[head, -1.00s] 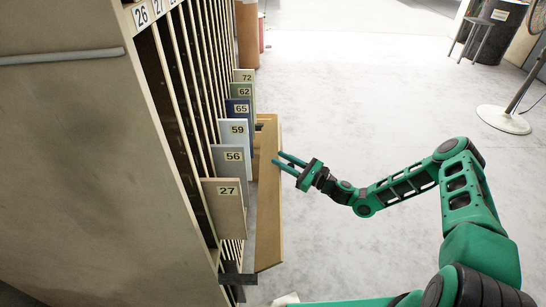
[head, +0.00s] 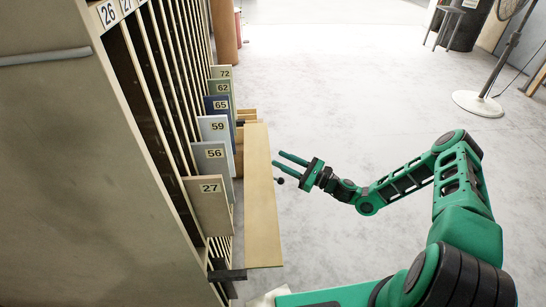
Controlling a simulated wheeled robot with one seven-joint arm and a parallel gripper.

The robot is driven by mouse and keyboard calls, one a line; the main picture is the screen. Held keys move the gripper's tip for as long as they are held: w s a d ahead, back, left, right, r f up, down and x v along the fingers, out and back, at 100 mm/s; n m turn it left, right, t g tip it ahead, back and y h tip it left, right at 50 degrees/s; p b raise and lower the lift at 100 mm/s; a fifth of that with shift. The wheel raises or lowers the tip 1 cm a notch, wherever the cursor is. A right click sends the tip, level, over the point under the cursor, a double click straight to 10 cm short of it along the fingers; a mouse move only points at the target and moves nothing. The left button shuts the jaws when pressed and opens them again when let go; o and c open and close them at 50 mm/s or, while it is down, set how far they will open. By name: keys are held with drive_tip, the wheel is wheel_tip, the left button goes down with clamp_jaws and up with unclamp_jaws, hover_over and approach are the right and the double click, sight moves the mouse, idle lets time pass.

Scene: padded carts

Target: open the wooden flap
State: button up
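The wooden flap (head: 262,205) is a long, light-brown board standing out to the right of the numbered panels. A gap shows between it and the panel marked 27, so it stands apart from the panels. A small dark knob (head: 279,181) sticks out by its right edge. My gripper (head: 278,159) is just right of the flap, near the knob, with its two green fingers spread and pointing left. Nothing shows between the fingers. Whether a fingertip touches the flap or knob I cannot tell.
A tall beige cabinet (head: 70,160) with slots fills the left side. Numbered panels, such as 27 (head: 211,210) and 56 (head: 212,160), stick out of it. A fan (head: 482,98) and a stool (head: 447,25) stand far right.

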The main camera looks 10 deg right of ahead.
drive_tip(key=shift+v, duration=2.1)
drive_tip(key=shift+c, duration=0.5)
drive_tip(key=shift+s+f+g, duration=0.2)
drive_tip(key=shift+f+g, duration=0.05)
drive_tip(key=shift+g, duration=0.05)
drive_tip(key=c, duration=0.6)
drive_tip(key=s+f+n+g, duration=0.1)
drive_tip(key=s+f+g, duration=0.1)
drive_tip(key=s+f+n+g, duration=0.1)
drive_tip(key=s+f+g, duration=0.1)
drive_tip(key=s+f, duration=0.1)
drive_tip(key=s+f+n+g, duration=0.2)
drive_tip(key=s, duration=0.1)
drive_tip(key=shift+s+d+f+g, duration=0.15)
drive_tip(key=shift+d+g, duration=0.15)
drive_tip(key=shift+d, duration=0.1)
clamp_jaws()
drive_tip(key=s+d+f+n+g+h, duration=0.1)
drive_tip(key=s+d+f+g, duration=0.25)
drive_tip(key=s, duration=0.35)
drive_tip(key=a, duration=0.9)
drive_tip(key=shift+a+n, duration=0.25)
drive_tip(key=shift+n, duration=0.05)
